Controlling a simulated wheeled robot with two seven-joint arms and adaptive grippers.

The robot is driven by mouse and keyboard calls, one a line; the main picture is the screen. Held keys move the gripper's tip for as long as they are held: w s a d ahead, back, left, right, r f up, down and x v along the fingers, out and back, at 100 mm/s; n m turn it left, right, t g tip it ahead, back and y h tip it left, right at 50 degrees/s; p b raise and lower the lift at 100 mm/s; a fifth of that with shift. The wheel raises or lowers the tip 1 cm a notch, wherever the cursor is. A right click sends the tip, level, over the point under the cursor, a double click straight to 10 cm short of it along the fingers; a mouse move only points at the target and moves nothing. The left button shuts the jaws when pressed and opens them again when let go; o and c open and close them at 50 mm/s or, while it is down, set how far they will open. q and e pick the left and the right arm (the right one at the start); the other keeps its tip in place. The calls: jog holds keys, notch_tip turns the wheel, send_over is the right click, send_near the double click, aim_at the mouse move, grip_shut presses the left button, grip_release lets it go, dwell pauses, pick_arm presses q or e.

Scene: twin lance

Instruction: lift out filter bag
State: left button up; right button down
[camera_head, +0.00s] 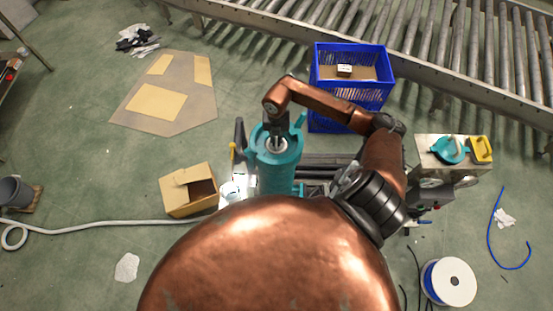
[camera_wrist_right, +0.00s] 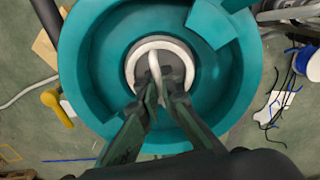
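The teal filter housing (camera_head: 277,172) stands upright with its top open. In the right wrist view its wide rim (camera_wrist_right: 85,60) surrounds the filter bag (camera_wrist_right: 133,65), which shows as a white ring with a white loop handle; the rest of the bag is hidden inside. My right gripper (camera_head: 278,140) points straight down into the housing mouth. In the wrist view its dark green fingers (camera_wrist_right: 162,88) are close together on both sides of the loop and appear shut on it. My left gripper is not in view.
A blue crate (camera_head: 350,52) stands behind the housing, before the roller conveyor (camera_head: 440,35). An open cardboard box (camera_head: 185,190) is at left. A cart (camera_head: 435,165) at right carries a teal lid (camera_head: 447,152) and a yellow item (camera_head: 481,149). A cable spool (camera_head: 436,283) lies front right.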

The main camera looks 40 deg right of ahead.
notch_tip(320, 180, up, 17)
jog(key=p, duration=1)
jog(key=shift+r, duration=0.2)
notch_tip(320, 180, up, 11)
jog(key=p, duration=0.3)
jog(key=shift+p, duration=0.35)
dwell(0.5)
dwell(0.3)
